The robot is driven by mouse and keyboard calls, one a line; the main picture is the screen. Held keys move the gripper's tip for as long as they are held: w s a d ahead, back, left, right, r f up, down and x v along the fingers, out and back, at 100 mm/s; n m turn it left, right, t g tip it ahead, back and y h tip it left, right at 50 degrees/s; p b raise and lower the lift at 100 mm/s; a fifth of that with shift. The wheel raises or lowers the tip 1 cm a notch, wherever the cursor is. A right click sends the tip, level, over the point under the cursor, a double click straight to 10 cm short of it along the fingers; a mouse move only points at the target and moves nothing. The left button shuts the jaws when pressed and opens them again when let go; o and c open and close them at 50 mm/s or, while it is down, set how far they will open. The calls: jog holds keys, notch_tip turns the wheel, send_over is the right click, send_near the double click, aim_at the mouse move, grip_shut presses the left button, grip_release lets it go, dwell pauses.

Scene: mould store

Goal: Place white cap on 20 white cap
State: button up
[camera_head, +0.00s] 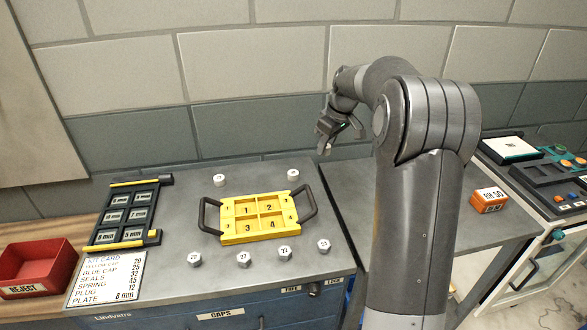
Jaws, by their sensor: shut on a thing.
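My gripper (329,143) is raised in front of the wall, behind the steel worktop's right part. It is shut on a small pale thing (327,150) at its fingertips, probably a white cap; its number cannot be read. A white cap (194,260) that seems marked 20 stands on the worktop at front left, well away from my gripper. Other numbered white caps stand in the same front row: one (243,260), one (284,254) and one (323,246). Two more caps (219,181) (293,176) stand at the back.
A yellow tray (233,240) with black handles and numbered compartments lies mid-worktop. Left are a black rack (157,205), a kit card (108,278) and a red reject bin (40,254). An orange box (488,201) sits on the right bench. Bare worktop surrounds the caps.

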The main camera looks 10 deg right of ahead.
send_over(292, 172)
jog(key=f, duration=0.6)
jog(key=shift+s+d, duration=0.3)
jog(key=shift+f, duration=2)
jog(key=shift+f, duration=0.15)
jog(key=o, duration=0.9)
